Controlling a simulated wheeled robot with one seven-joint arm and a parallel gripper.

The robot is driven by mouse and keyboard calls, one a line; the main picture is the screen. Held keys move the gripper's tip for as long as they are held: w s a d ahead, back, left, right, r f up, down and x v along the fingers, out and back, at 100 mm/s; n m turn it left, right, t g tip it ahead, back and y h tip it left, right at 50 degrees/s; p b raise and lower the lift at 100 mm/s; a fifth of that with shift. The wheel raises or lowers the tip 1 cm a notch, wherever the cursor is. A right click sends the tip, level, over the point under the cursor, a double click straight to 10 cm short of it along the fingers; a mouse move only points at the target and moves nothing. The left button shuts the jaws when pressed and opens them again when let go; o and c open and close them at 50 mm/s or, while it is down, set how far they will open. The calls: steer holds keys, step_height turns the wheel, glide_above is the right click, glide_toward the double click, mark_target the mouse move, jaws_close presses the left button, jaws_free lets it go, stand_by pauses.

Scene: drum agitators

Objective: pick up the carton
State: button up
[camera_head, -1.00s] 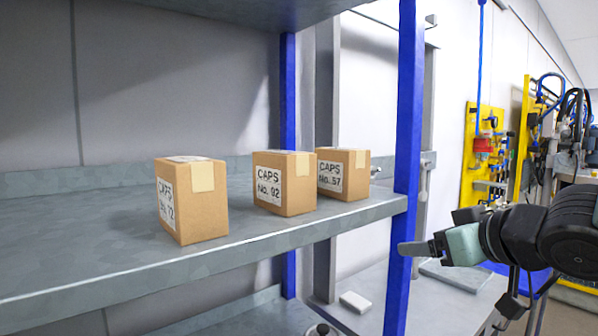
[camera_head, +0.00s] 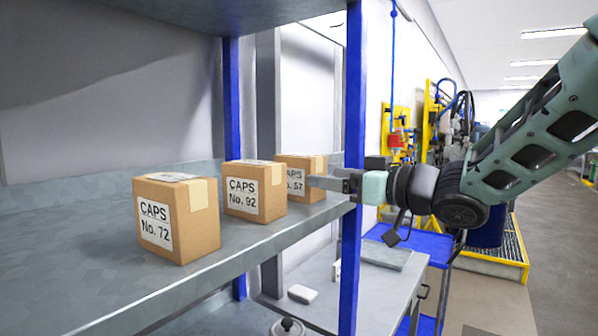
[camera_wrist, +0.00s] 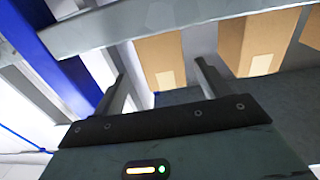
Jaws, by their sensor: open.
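Three brown cartons with white labels stand in a row on the grey shelf (camera_head: 110,290). The carton marked No. 72 (camera_head: 200,230) is nearest, No. 92 (camera_head: 271,198) is in the middle, and No. 57 (camera_head: 303,164) is farthest, near the blue post. My gripper (camera_head: 312,182) is open and empty, reaching in from the right, its finger overlapping the No. 57 carton in the head view. In the wrist view, one carton (camera_wrist: 162,54) shows between the open fingers of my gripper (camera_wrist: 160,72), apart from them. Another carton (camera_wrist: 258,42) is to its right.
A blue upright post (camera_head: 353,130) stands at the shelf's end, close to my gripper; it also shows in the wrist view (camera_wrist: 62,62). A grey beam (camera_wrist: 180,24) crosses the top of the wrist view. A lower bench (camera_head: 325,270) lies beneath. Bare shelf lies in front of the cartons.

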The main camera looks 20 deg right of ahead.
mark_target(300, 173)
steer(key=x, duration=0.2)
steer(key=shift+w+a+p, duration=0.2)
steer(key=shift+w+p, duration=0.05)
steer(key=shift+p, duration=0.05)
steer(key=p+x, duration=0.2)
steer(key=x, duration=0.2)
steer(key=shift+a+r, duration=0.15)
steer(key=shift+a, duration=0.1)
steer(key=shift+w+a+p, duration=0.25)
steer(key=shift+w+p, duration=0.05)
steer(key=shift+w, duration=0.1)
steer(key=c, duration=1.1)
